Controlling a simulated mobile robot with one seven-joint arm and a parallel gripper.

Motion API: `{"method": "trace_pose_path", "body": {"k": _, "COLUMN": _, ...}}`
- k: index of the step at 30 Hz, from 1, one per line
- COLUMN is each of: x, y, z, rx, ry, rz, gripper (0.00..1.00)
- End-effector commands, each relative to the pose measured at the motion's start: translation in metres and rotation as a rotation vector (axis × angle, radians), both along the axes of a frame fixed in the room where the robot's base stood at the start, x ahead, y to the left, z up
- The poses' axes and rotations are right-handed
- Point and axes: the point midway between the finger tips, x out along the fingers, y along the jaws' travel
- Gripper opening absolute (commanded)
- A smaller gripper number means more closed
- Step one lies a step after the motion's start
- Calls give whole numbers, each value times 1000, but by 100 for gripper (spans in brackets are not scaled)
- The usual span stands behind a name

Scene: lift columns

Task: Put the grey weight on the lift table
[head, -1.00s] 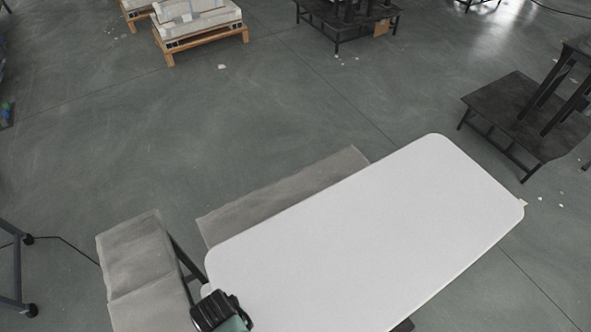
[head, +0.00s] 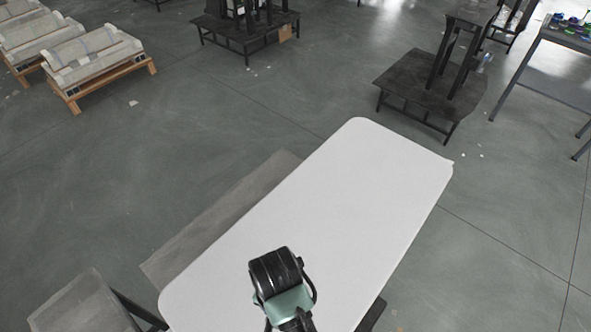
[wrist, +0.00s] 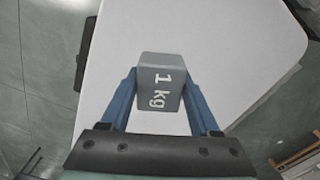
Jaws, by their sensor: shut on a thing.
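The grey weight (wrist: 160,85), marked "1 kg", sits between the blue fingers of my gripper (wrist: 161,80) in the wrist view. The gripper is shut on it. The white tabletop shows below and around it in that view. In the head view my gripper (head: 284,285) is over the near part of the white table (head: 330,200), and the weight is hidden there. Dark low platforms with upright columns stand on the floor beyond: one at the right (head: 432,85) and one at the back (head: 245,30). I cannot tell which thing is the lift table.
A grey bench (head: 215,215) runs along the white table's left side, and another grey seat (head: 82,305) is at lower left. Pallets with pale blocks (head: 95,55) stand at upper left. A grey workbench (head: 560,70) is at upper right. The white tabletop beyond my gripper is clear.

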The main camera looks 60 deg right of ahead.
Motion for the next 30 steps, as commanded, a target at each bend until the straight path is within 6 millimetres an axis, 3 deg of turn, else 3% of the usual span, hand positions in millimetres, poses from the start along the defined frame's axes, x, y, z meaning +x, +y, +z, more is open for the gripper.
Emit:
{"method": "trace_pose_path", "body": {"k": 9, "x": 1, "y": 0, "z": -45, "rx": 0, "ry": 0, "rz": 4, "gripper": 0}}
{"method": "trace_pose_path", "body": {"k": 15, "x": 1, "y": 0, "z": -59, "rx": -3, "ry": -2, "rz": 4, "gripper": 0}}
{"method": "trace_pose_path", "body": {"k": 21, "x": 1, "y": 0, "z": -85, "rx": -1, "ry": -1, "rz": 5, "gripper": 0}}
{"method": "trace_pose_path", "body": {"k": 30, "x": 2, "y": 0, "z": -96, "rx": -4, "ry": -4, "rz": 6, "gripper": 0}}
